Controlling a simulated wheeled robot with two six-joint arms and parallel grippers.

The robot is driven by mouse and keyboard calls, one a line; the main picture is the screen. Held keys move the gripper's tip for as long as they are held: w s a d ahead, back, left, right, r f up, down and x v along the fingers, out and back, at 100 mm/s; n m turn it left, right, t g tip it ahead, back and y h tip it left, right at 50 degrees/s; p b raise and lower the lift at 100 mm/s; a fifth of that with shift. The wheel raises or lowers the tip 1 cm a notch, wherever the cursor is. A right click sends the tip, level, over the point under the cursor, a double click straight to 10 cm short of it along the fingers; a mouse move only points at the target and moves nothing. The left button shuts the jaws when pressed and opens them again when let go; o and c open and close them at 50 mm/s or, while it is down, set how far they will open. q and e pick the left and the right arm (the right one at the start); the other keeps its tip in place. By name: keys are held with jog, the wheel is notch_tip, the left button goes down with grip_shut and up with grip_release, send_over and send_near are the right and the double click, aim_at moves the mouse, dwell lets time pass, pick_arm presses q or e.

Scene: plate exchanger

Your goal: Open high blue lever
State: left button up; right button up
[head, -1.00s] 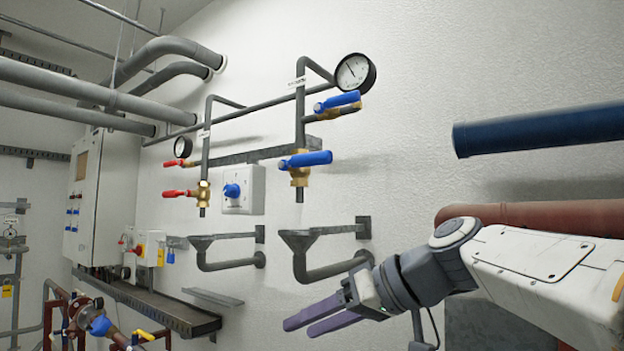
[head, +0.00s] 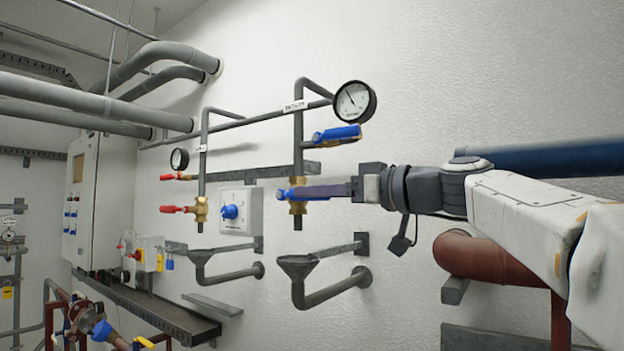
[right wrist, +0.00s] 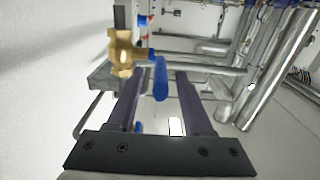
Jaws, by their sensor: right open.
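The high blue lever (head: 337,134) sits on the upper brass valve of the right-hand pipe, below the gauge. My right gripper (head: 302,192) points left along the wall at the lower lever's height, below the high lever. In the right wrist view, its two purple fingers (right wrist: 157,84) are apart. A blue lever (right wrist: 160,80) on a brass valve (right wrist: 122,52) shows between them, apparently the lower one; contact is unclear. My left gripper is out of view.
A round gauge (head: 354,101) stands just above the high lever. Red levers (head: 174,209) and a blue knob (head: 230,212) are farther left. Funnel drains (head: 297,262) stick out below. A thick blue pipe (head: 560,157) and a red pipe (head: 470,255) flank my right arm.

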jog(key=shift+x, duration=0.8)
grip_shut()
dwell(0.9)
